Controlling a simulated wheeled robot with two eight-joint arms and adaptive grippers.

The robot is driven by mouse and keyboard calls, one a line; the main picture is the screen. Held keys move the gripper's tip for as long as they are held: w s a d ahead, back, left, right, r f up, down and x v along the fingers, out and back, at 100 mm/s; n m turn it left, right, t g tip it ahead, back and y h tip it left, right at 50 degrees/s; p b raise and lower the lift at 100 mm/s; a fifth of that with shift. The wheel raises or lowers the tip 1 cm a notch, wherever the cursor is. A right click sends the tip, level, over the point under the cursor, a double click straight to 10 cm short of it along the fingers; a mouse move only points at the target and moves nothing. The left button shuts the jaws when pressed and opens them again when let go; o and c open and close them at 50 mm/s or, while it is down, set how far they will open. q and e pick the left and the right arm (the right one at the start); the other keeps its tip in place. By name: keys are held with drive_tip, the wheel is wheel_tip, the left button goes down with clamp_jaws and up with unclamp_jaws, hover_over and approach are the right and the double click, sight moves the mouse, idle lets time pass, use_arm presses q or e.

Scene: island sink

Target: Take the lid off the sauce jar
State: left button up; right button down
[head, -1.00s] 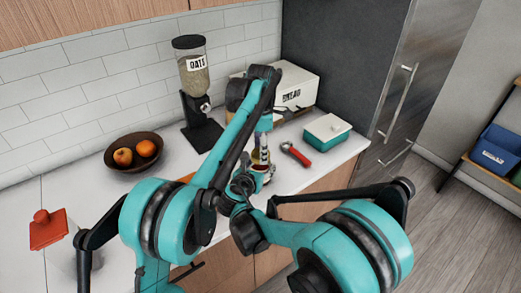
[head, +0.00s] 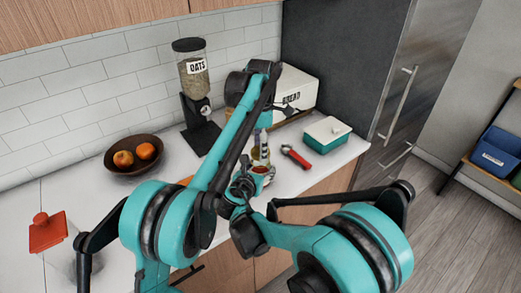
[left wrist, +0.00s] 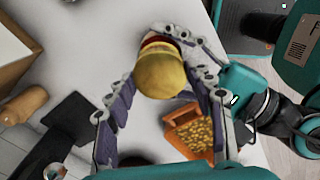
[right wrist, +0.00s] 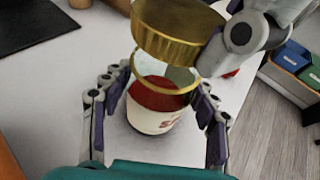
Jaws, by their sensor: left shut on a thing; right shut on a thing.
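The sauce jar (right wrist: 160,115) stands upright on the counter in the right wrist view, with red sauce behind clear glass and a pale label. My right gripper (right wrist: 160,108) is shut around its sides. The gold lid (right wrist: 180,35) is above the jar, with a visible gap between it and the jar's open mouth. My left gripper (left wrist: 160,75) is shut on the lid, whose gold top shows in the left wrist view (left wrist: 160,75). In the head view the jar (head: 263,170) is small and partly hidden by my arms.
An orange box with yellow contents (left wrist: 190,130) is close to the jar. A red-handled tool (head: 296,157) and a teal box with a white lid (head: 327,134) lie to the right. A fruit bowl (head: 134,168) and oats dispenser (head: 193,75) stand behind, left.

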use_arm(q)
drive_tip(key=shift+r, duration=0.1)
drive_tip(key=shift+r, duration=2)
use_arm(e)
drive_tip(key=shift+c, duration=2)
unclamp_jaws()
